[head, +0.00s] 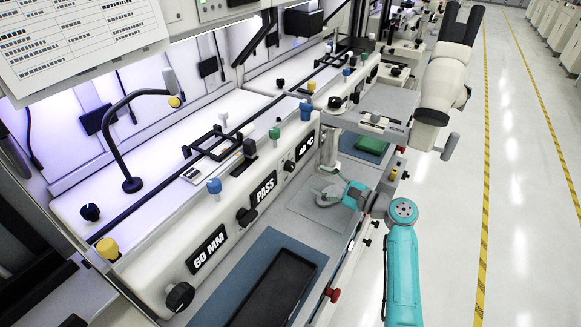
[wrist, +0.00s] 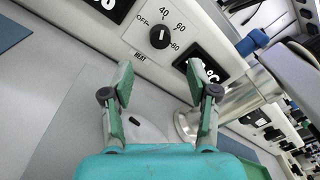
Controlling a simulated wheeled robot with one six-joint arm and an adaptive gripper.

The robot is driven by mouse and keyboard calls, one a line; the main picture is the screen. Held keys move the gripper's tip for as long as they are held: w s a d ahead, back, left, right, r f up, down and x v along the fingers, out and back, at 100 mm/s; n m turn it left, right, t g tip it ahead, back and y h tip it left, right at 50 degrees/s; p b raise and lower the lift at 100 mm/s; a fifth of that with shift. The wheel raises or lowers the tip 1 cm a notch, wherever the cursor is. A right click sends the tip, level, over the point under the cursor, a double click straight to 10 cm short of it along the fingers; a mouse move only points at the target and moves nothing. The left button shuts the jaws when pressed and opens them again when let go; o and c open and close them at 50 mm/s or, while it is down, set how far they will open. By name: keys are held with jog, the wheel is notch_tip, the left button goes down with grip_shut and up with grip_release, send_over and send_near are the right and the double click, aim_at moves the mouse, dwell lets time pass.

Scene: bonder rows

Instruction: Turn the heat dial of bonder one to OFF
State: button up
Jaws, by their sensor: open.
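The heat dial (wrist: 160,37) is a black knob on a white panel in the wrist view, above the HEAT label, with OFF at its left and 40, 60 and 80 around its top and right. In the head view, a black knob left of the °C display seems to be the same dial (head: 289,166). My gripper (wrist: 160,84) is open and empty, its two fingers spread below the dial and apart from it. In the head view, my gripper (head: 328,196) hovers over the bench in front of the panel.
A °C display (head: 305,145) sits right of the dial. A dark tray (head: 278,288) lies on a blue mat. A metal post (wrist: 187,126) stands right of my fingers.

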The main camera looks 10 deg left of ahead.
aim_at(293, 168)
jog(key=x, duration=0.9)
jog(key=shift+a, duration=0.25)
grip_shut()
